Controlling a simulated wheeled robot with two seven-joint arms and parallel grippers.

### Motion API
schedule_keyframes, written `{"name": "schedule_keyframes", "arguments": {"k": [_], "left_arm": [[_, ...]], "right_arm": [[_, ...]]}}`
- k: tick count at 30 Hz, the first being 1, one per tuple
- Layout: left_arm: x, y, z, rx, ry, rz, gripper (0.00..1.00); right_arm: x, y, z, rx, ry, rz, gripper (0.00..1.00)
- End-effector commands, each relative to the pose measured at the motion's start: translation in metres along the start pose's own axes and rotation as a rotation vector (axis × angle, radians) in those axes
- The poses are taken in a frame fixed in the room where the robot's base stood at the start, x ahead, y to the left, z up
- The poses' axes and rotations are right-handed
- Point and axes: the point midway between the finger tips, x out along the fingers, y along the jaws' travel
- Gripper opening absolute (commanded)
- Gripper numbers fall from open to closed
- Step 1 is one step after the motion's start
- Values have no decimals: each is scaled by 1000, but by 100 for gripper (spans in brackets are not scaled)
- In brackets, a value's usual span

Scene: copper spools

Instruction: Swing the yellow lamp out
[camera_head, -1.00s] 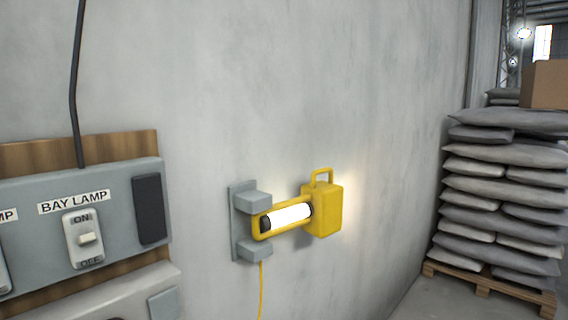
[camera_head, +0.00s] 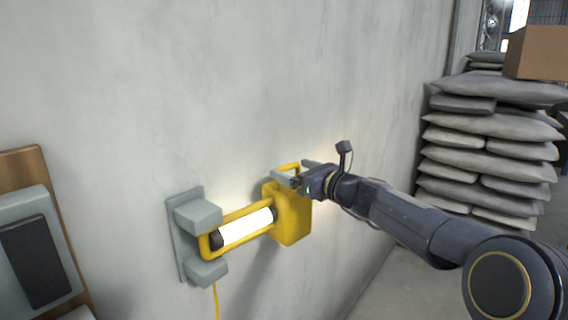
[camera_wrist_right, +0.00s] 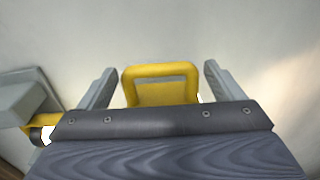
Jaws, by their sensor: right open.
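The yellow lamp (camera_head: 293,218) is mounted on a grey wall bracket (camera_head: 181,238) and points to the right, close along the wall. Its white tube is lit, and a yellow handle loop stands on top of its box end. My right gripper (camera_head: 290,173) is at this handle, coming from the right. In the right wrist view, the open fingers (camera_wrist_right: 157,88) stand on either side of the yellow handle (camera_wrist_right: 160,70), with a gap on each side. The handle's lower part is hidden behind the gripper body. My left gripper is not in view.
The concrete wall (camera_head: 250,80) runs close behind the lamp. A grey switch panel (camera_head: 35,250) on a wooden board is at the left. Stacked grey sacks (camera_head: 490,150) stand at the right, with a cardboard box (camera_head: 540,52) above. A yellow cord (camera_head: 216,300) hangs below the bracket.

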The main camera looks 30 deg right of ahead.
Motion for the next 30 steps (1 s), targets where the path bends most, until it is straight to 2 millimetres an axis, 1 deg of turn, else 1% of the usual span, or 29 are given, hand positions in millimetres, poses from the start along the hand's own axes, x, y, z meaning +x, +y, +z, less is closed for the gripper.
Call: {"name": "schedule_keyframes", "arguments": {"k": [1, 3, 6, 9, 16, 24, 27, 30], "left_arm": [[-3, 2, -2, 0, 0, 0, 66], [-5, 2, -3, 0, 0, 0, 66], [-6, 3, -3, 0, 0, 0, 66], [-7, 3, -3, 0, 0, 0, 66], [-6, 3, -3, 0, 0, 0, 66], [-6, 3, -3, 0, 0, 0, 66], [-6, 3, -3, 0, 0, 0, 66], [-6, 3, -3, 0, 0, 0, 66]], "right_arm": [[8, 1, 1, 2, 1, 2, 88], [17, 1, 2, 0, 0, 3, 88], [25, 0, 1, -1, 0, 1, 88], [28, 0, 0, -2, 1, 1, 88], [28, 1, 0, -3, 0, 1, 88], [28, 0, 0, -3, 0, 0, 52], [28, 0, 0, -3, 1, -1, 41], [29, 0, 0, -4, 1, -1, 41]]}}
